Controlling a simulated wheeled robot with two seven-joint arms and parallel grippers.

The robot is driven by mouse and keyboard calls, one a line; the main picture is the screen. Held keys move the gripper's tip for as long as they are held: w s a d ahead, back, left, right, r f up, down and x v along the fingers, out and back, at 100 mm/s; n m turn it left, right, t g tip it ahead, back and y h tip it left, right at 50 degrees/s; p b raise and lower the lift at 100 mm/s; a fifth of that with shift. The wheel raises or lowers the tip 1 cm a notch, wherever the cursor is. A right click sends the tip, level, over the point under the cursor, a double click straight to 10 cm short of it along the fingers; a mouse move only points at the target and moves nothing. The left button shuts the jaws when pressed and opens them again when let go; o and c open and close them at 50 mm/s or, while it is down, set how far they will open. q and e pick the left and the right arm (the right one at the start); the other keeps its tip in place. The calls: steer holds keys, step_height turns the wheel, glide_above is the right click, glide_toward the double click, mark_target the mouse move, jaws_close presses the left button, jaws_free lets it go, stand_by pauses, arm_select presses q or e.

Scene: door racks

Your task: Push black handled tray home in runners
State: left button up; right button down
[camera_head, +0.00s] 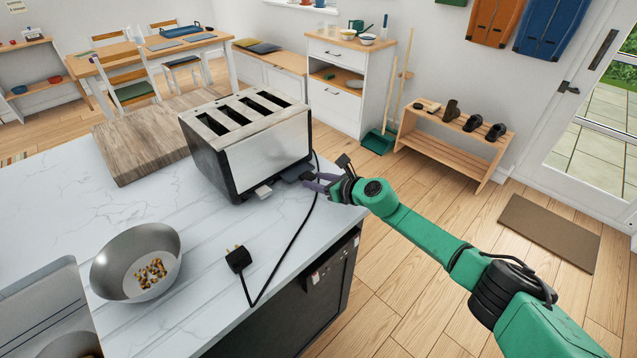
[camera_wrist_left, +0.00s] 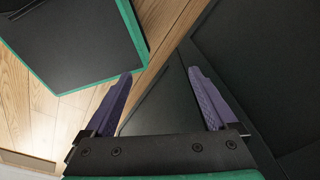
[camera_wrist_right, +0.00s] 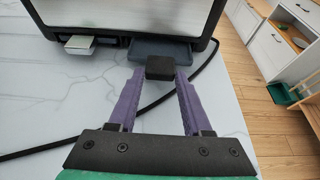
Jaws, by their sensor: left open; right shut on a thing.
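The toaster (camera_head: 270,150) stands on the white marble counter, its slots facing up. A dark blue-grey tray (camera_wrist_right: 160,50) sticks out a short way from the low right part of its near face, and also shows in the head view (camera_head: 292,174). The tray has a black block handle (camera_wrist_right: 160,68) at its front. My right gripper (camera_wrist_right: 160,76) is shut on this handle from the front; it also shows in the head view (camera_head: 312,181). My left gripper (camera_wrist_left: 165,88) is open and empty, away from the toaster and outside the head view.
A light grey lever (camera_wrist_right: 80,43) juts out left of the tray. A black cord with a plug (camera_head: 238,259) runs over the counter in front of the toaster. A metal bowl (camera_head: 137,262) stands at left and a wooden board (camera_head: 150,140) lies behind.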

mark_target(309, 176)
steer(key=shift+w+a+b, duration=0.45)
steer(key=shift+w+a, duration=0.1)
steer(key=shift+w+a+b, duration=0.75)
steer(key=shift+w+b, duration=0.25)
steer(key=shift+b, duration=0.05)
steer(key=shift+c, duration=1.3)
jaws_free()
steer(key=shift+s+d+r+p, duration=0.3)
steer(key=shift+r+p, duration=0.05)
steer(key=p+v, duration=0.2)
steer(key=v, duration=0.3)
steer(key=shift+s+d+r, duration=0.1)
steer(key=shift+s+d, duration=0.1)
steer(key=v, duration=0.8)
steer(key=shift+s, duration=0.1)
